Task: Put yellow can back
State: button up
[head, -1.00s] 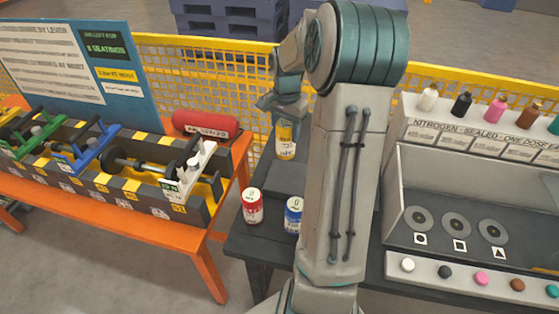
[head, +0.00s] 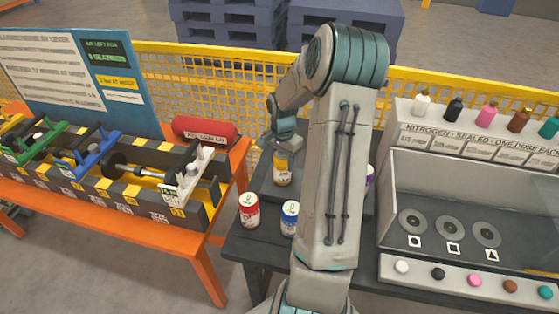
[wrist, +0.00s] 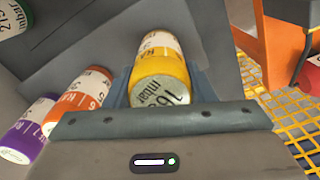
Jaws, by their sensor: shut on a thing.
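The yellow can (head: 282,170) with a white upper band is on the left of my arm in the head view, over the dark stepped stand (head: 262,178). In the wrist view the yellow can (wrist: 160,75) sits between the blue-grey fingers of my gripper (wrist: 163,92), which is shut on it. My gripper (head: 282,151) shows only partly in the head view. I cannot tell whether the can touches the stand. Beside it in the wrist view are an orange can (wrist: 84,93) and a purple can (wrist: 30,128), both apart from my gripper.
A red can (head: 249,210) and a blue can (head: 289,217) stand at the stand's front. A purple can (head: 370,174) peeks out right of my arm. A green-labelled can (wrist: 14,17) shows in the wrist view. The orange bench (head: 190,237) and yellow mesh fence (head: 250,85) are close by.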

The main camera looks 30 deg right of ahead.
jog(key=shift+f, duration=0.2)
jog(key=o, duration=1.3)
jog(key=shift+r, duration=0.15)
